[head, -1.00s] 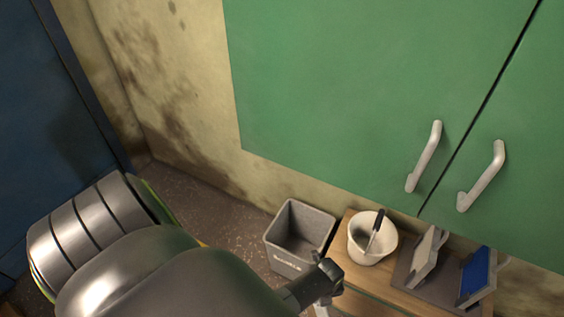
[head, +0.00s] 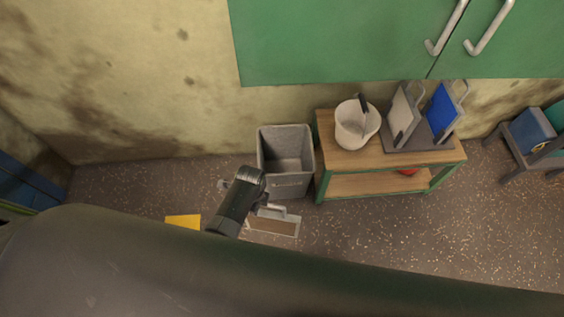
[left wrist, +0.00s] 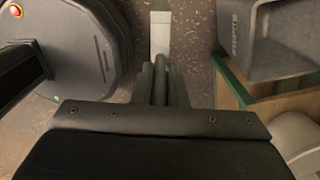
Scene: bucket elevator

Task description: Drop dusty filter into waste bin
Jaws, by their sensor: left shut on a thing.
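The dusty filter (head: 273,226) is a flat brown panel in a pale frame with a handle on top. My left gripper (head: 262,202) is shut on its handle and holds it up, in front of the waste bin and apart from its opening. The waste bin (head: 287,186) is a grey open-topped box on the floor by the wall, and looks empty inside. In the left wrist view the shut fingers (left wrist: 160,85) point at a pale strip, seemingly the filter (left wrist: 160,35), and the bin (left wrist: 270,65) stands to the right. My right gripper is out of view.
A wooden bench (head: 335,182) with green legs stands right of the bin. On it are a white bucket (head: 352,130) with a tool and a rack (head: 420,143) with pale and blue filters. A green cabinet (head: 330,40) hangs above. A yellow patch (head: 183,221) lies on the floor.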

